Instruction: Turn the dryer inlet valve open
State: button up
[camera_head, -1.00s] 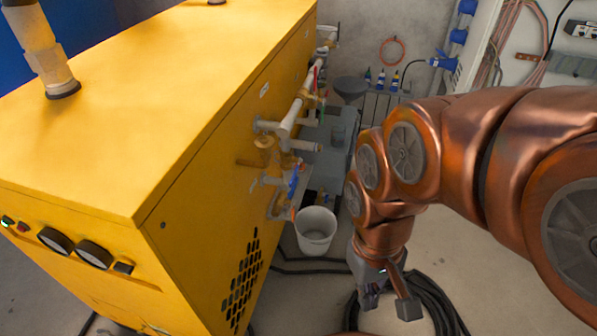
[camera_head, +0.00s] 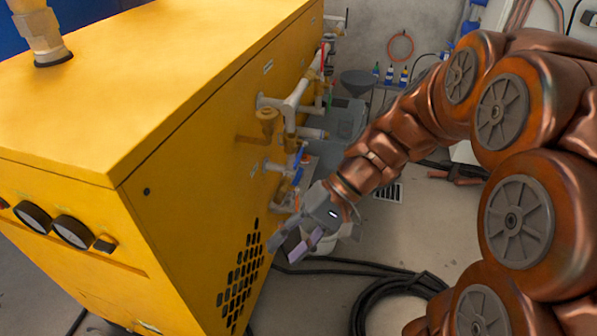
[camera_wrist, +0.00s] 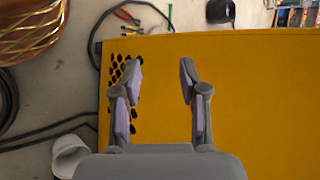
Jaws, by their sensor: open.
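The yellow dryer cabinet (camera_head: 215,130) fills the left half of the head view. White pipes (camera_head: 292,105) with several valves run along its right side. A blue lever (camera_head: 298,176) shows low on the pipework, a brass round fitting (camera_head: 267,116) above it, and a thin red handle (camera_head: 323,60) farther back. I cannot tell which is the dryer inlet valve. My gripper (camera_head: 283,248) is open and empty, below and in front of the blue lever, near the black vent grille. In the wrist view its fingers (camera_wrist: 160,70) spread before the yellow panel (camera_wrist: 250,90); no valve shows between them.
A white bucket (camera_wrist: 68,155) stands on the floor; in the head view my gripper mostly hides it. A black hose (camera_head: 385,300) lies coiled on the floor at right. A grey funnel (camera_head: 358,80) and small bottles (camera_head: 390,75) are at the back wall.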

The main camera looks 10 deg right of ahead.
jog(key=w+d+f+m+t+y+b, duration=0.25)
jog(key=w+t+y+b, duration=0.2)
jog(key=w, duration=0.75)
jog(key=m+t+y+b, duration=0.2)
jog(key=t+b, duration=0.4)
jog(key=t, duration=0.1)
send_near(298, 157)
jog(key=x, duration=0.2)
jog(key=shift+f+b+x, duration=0.15)
jog(key=shift+f+x, duration=0.05)
jog(key=shift+x, duration=1.8)
jog(key=shift+f+b+x, duration=0.15)
jog(key=shift+f+x, duration=0.05)
jog(key=shift+x, duration=1.75)
grip_shut()
